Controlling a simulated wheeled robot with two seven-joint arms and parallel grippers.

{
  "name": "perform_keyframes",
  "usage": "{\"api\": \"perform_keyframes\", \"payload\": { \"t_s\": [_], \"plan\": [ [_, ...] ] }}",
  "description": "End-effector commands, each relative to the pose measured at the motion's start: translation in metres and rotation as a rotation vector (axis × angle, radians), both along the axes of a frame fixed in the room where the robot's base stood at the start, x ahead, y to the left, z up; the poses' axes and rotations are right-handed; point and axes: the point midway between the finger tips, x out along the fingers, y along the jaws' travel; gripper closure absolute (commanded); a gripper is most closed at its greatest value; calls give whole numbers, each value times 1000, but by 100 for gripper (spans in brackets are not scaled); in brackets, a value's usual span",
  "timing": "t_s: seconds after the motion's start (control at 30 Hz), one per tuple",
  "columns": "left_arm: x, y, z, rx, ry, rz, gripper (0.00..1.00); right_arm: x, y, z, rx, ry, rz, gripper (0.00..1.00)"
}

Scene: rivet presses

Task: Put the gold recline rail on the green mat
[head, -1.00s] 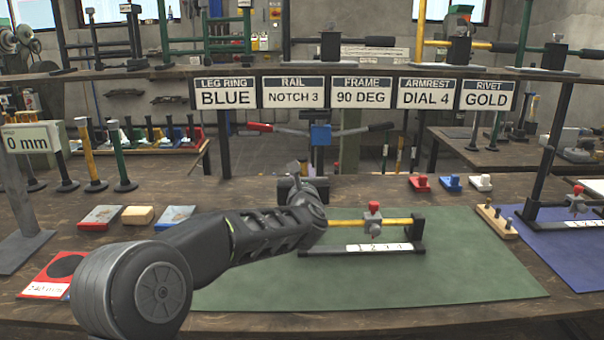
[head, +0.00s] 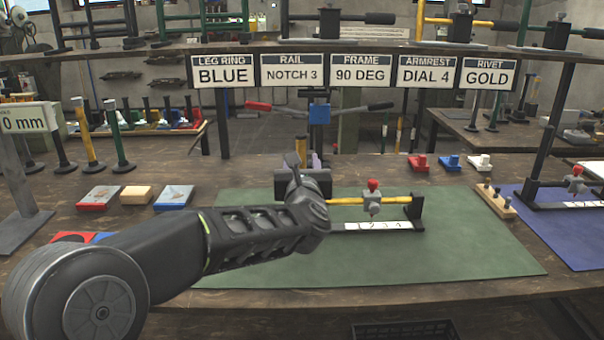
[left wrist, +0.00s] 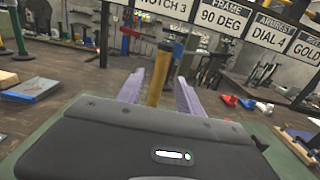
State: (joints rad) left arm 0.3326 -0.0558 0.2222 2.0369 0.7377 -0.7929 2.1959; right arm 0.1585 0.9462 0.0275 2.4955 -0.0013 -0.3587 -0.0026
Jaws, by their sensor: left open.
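The gold recline rail (head: 350,200) lies level in a black frame on the green mat (head: 450,245). It carries a slider with a red knob (head: 372,186) and a white scale strip (head: 378,225) marked with numbers. Its left end is hidden behind my left arm. My left gripper (head: 304,160) is open, its pale fingers pointing away over the mat. In the left wrist view, an upright gold post (left wrist: 158,76) with a dark end shows between the two fingers. I cannot tell whether they touch it or whether it belongs to the rail. My right gripper is not in view.
A shelf with signs (head: 345,71) spans the bench behind the mat. A blue mat (head: 575,235) with another rail frame is at right, beside a wooden peg block (head: 496,201). Gold and green posts (head: 86,135) stand at left. The mat's front right is clear.

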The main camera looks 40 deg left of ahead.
Motion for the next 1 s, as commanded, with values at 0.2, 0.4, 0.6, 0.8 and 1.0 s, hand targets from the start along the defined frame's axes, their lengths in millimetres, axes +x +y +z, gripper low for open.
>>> {"api": "perform_keyframes", "payload": {
  "t_s": [0.2,0.4,0.6,0.8,1.0],
  "plan": [
    [-29,-22,0,0,-1,0,57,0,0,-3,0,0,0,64],
    [-36,-26,0,-1,0,1,57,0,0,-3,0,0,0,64],
    [-35,-26,0,-1,1,0,57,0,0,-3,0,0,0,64],
    [-35,-26,0,-1,1,0,57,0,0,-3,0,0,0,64],
    [-35,-26,0,-1,1,0,57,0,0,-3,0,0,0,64]
  ]
}}
